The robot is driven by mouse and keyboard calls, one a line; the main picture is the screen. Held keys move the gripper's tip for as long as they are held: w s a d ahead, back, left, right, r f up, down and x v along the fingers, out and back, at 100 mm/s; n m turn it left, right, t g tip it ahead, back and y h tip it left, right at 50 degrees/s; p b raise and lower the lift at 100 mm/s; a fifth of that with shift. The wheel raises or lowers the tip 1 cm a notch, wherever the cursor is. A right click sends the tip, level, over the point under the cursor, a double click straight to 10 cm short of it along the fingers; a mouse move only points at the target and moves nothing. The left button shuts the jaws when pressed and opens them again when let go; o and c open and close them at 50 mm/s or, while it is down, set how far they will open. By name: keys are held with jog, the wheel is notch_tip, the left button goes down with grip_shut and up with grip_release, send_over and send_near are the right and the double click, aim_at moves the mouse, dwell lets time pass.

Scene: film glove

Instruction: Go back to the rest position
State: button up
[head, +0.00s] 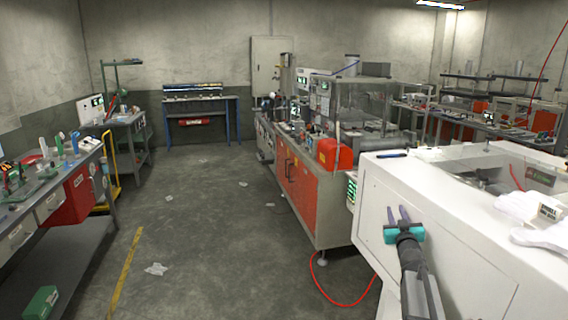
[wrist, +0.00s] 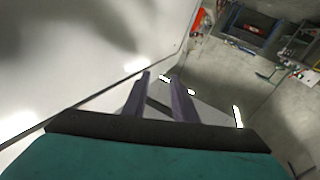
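My gripper (head: 397,210) is in front of the side of the white machine (head: 375,185) at the right of the head view. Its two purple-grey fingers point up and away, with a gap between them and nothing held. In the wrist view the fingers of my gripper (wrist: 160,78) also stand apart and empty. The pale machine panel (wrist: 90,50) fills the left of that view. I cannot tell exactly how far the fingers are from the panel.
White gloves (head: 532,208) lie on the white machine's top. A workbench with orange doors (head: 298,185) stands beyond it, with a red hose (head: 340,303) on the floor. A tool bench (head: 60,185) stands at left. The aisle floor between is mostly clear, with scattered scraps (head: 156,269).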

jog(key=s+a+f+m+g, duration=0.1)
jog(key=s+a+f+g, duration=0.25)
jog(key=s+f, duration=0.75)
jog(key=s+a+f+g, duration=0.3)
jog(key=s+f+g, duration=0.15)
jog(key=f, duration=1.35)
jog(key=s+a+f+m+g, duration=0.1)
jog(key=s+a+f+g, duration=0.35)
jog(key=s+f, duration=0.65)
jog(key=s+a+f+g+y, duration=0.1)
jog(key=s+a+f+g, duration=0.25)
jog(key=s+f, duration=0.45)
jog(key=s+a+f+g, duration=0.35)
jog(key=s+f, duration=0.25)
jog(key=s, duration=0.3)
jog(key=s+a+f+n+g, duration=0.1)
jog(key=s+a+g, duration=0.1)
jog(key=s, duration=0.8)
jog(key=s+a+f+n+g+y, duration=0.1)
jog(key=s+a+g, duration=0.2)
jog(key=s, duration=0.6)
jog(key=shift+s+a+y, duration=0.3)
jog(key=shift+s+a, duration=0.1)
jog(key=shift+a, duration=0.35)
